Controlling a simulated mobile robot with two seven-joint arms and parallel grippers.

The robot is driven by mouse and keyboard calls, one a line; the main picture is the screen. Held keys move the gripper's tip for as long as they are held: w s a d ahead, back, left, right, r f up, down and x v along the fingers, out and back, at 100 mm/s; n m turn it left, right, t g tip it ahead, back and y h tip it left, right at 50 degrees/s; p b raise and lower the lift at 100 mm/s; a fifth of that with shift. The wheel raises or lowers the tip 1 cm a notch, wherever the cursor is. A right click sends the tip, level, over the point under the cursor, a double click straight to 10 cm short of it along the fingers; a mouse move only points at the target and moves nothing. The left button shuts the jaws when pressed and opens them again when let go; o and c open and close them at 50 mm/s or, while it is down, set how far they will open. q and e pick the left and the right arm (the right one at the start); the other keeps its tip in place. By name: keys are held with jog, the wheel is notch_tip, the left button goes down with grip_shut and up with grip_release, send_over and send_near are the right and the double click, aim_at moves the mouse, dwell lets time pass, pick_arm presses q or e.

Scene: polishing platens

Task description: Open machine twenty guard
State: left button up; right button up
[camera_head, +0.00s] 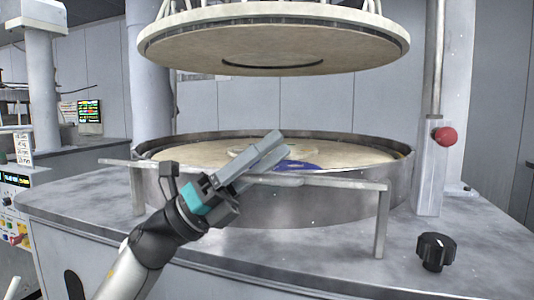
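The guard is a flat grey rail (345,184) on two legs. It runs across the front of the round polishing machine's metal tub (300,211). My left gripper (270,148) reaches in from the lower left, and its grey fingers overlap the middle of the rail, with the tips above it in the picture. The fingers look close together. I cannot tell whether they touch or grip the rail. My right gripper is not in view.
A round upper platen (200,52) hangs above the tub. A pale lower platen (350,153) with a blue patch (298,165) lies inside. A black knob (435,250) stands on the grey counter, and a red button (444,136) is on the right post.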

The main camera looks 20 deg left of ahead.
pick_arm(q)
jog(key=shift+a, duration=0.1)
jog(key=v, duration=1.5)
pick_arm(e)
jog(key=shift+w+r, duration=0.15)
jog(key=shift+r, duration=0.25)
pick_arm(q)
jog(key=shift+s, duration=0.1)
